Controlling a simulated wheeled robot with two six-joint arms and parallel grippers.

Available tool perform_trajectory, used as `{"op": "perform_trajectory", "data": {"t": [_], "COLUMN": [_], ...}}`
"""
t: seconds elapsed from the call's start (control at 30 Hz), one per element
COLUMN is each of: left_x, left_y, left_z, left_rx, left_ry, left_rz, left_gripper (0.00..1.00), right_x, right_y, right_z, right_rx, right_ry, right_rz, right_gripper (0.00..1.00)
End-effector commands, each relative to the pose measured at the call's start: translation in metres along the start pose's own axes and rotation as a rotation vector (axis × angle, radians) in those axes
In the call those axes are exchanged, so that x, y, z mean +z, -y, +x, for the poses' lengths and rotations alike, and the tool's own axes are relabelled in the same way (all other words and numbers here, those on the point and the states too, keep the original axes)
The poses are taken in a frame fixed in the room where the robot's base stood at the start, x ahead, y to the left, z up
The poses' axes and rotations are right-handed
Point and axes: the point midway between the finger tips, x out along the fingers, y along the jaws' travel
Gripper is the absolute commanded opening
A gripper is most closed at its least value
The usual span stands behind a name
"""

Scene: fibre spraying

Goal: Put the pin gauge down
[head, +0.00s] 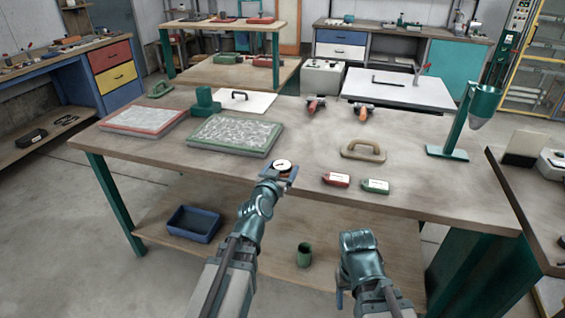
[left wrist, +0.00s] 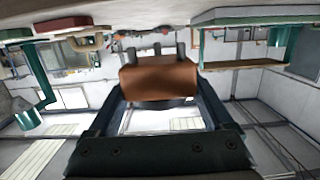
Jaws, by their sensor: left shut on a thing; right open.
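The pin gauge shows a round white dial (head: 283,164) in the head view, by the workbench's front edge. In the left wrist view, which is upside down, the pin gauge (left wrist: 160,80) is a brown block with several short grey pins. My left gripper (head: 280,172) is shut on it; its dark fingers (left wrist: 160,112) sit at both sides of the block. Whether the gauge touches the bench top I cannot tell. My right gripper (head: 341,297) is open and low in front of the bench, partly hidden by its own wrist.
The workbench (head: 320,125) carries a green-framed grey panel (head: 236,136), a red-framed panel (head: 144,120), a tan float (head: 363,150), a red block (head: 337,179), a green block (head: 376,186) and a green stand with a cup (head: 460,125). Bare wood lies right of the green-framed panel.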

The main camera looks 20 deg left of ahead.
Motion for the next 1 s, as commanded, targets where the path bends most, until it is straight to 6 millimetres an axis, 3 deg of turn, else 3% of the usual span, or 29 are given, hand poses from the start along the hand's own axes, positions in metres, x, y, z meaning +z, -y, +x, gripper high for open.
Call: {"op": "perform_trajectory", "data": {"t": [0.3,0.47,0.9,1.0], "left_x": [-0.001,-0.011,-0.086,-0.093], "left_y": [-0.002,-0.002,-0.002,-0.002], "left_z": [-0.007,-0.009,-0.020,-0.021], "left_rx": [0.000,0.000,0.000,0.000], "left_ry": [-0.001,-0.001,-0.001,-0.001], "left_rz": [0.001,0.001,0.000,0.000], "left_gripper": [0.13,0.13,0.13,0.13], "right_x": [0.000,0.001,0.005,0.005], "right_y": [0.000,-0.001,-0.008,-0.009], "right_z": [-0.002,-0.012,-0.087,-0.095], "right_rx": [0.000,0.000,0.000,0.000], "right_ry": [0.000,0.000,0.000,0.000], "right_rz": [0.000,0.000,0.001,0.001], "right_gripper": [0.59,0.59,0.59,0.59]}}
